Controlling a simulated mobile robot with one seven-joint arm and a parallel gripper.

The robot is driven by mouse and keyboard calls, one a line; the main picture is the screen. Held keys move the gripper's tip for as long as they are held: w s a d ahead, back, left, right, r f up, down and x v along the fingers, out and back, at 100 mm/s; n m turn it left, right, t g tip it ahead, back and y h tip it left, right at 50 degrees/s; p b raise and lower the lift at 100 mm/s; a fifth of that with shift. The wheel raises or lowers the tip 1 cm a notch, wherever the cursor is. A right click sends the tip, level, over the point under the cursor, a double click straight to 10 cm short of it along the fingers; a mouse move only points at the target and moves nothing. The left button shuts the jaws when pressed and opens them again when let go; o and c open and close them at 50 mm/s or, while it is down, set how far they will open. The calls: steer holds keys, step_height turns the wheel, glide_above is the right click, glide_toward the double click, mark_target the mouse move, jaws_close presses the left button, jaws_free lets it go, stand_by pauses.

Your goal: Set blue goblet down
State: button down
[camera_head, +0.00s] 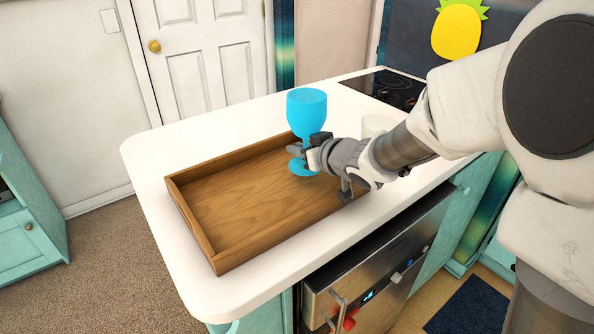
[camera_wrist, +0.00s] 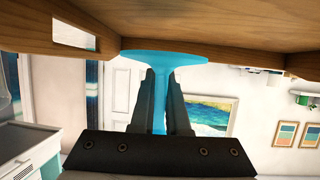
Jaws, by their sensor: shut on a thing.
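The blue goblet (camera_head: 306,108) is upright over the right part of the wooden tray (camera_head: 190,222). My gripper (camera_head: 306,147) is shut on the goblet's stem, below the bowl. The goblet's round foot is at the tray floor, and I cannot tell whether it touches or hovers just above. In the wrist view, which is upside down, the stem (camera_wrist: 160,105) runs between my two dark fingers (camera_wrist: 161,80). The foot (camera_wrist: 165,58) shows there close against the wood. The bowl is hidden in that view.
The tray's left and middle are empty inside its raised rim. White counter (camera_head: 150,155) surrounds it. A black cooktop (camera_head: 385,88) lies at the back right. A white object (camera_head: 376,124) stands behind my arm, partly hidden. An oven (camera_head: 375,265) is below the counter.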

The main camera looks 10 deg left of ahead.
step_height(320, 180, down, 4)
steer(key=shift+f+b, duration=0.2)
steer(key=shift+b, duration=0.65)
steer(key=shift+f, duration=0.2)
steer(key=c, duration=0.9)
jaws_free()
steer(key=shift+r, duration=0.1)
steer(key=shift+r, duration=0.1)
